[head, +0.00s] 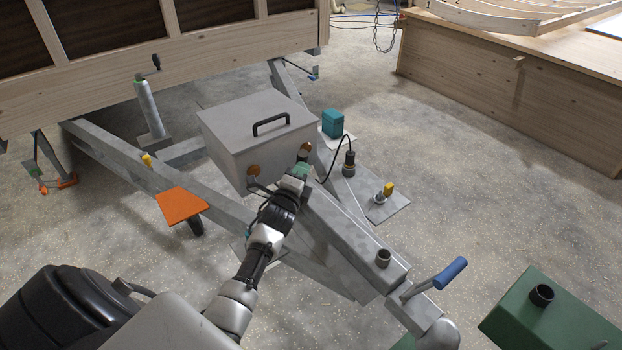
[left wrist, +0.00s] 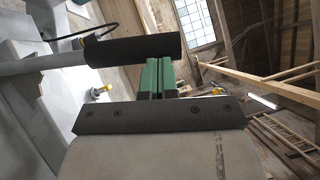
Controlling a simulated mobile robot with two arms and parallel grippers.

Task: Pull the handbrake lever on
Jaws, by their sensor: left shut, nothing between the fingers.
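In the left wrist view a lever shows as a grey rod with a thick dark grip (left wrist: 125,48), lying across the picture just past my fingertips. I take it for the handbrake lever; in the head view my arm largely hides this spot. My left gripper (head: 300,170) is shut and empty beside the front right corner of the grey box on the trailer drawbar. Its green fingers (left wrist: 158,78) are together, with their tips at the dark grip; I cannot tell whether they touch it. My right gripper is not in view.
The grey lidded box (head: 235,125) stands on the drawbar. A blue-gripped handle (head: 438,279) sits at the coupling, with a green block (head: 560,318) at lower right. An orange plate (head: 181,205) is left of my arm. A black plug (head: 348,165) with cable stands to the right.

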